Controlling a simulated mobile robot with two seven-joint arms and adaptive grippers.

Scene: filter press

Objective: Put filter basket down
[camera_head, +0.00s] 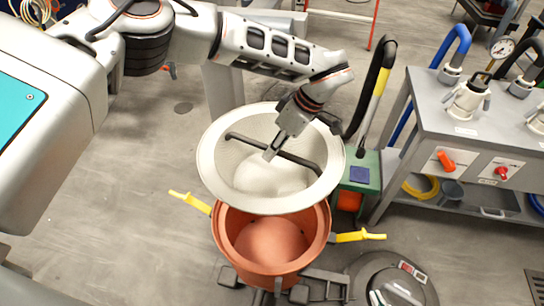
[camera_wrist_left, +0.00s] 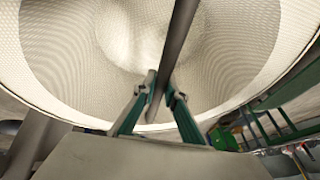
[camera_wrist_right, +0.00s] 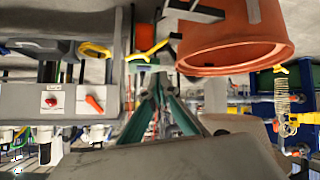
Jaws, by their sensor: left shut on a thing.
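The filter basket (camera_head: 222,187) is a wide white mesh bowl with a pale rim and a dark bar handle (camera_head: 300,160) across it. My left gripper (camera_head: 274,150) is shut on this bar; the left wrist view shows the bar between its fingertips (camera_wrist_left: 162,92) and the mesh behind. The orange-brown pot (camera_head: 232,250) with two yellow handles stands below and nearer. The basket hides the pot's far rim; I cannot tell the gap between them. In the right wrist view the pot (camera_wrist_right: 235,45) appears inverted. My right gripper (camera_wrist_right: 156,80) looks shut and empty, apart from the pot.
A grey bench (camera_head: 478,115) with valves, hoses and a gauge stands at the right. A green unit (camera_head: 360,172) stands beside the basket. Dark stand parts (camera_head: 318,280) lie around the pot's base. The floor (camera_head: 130,190) at the left is clear.

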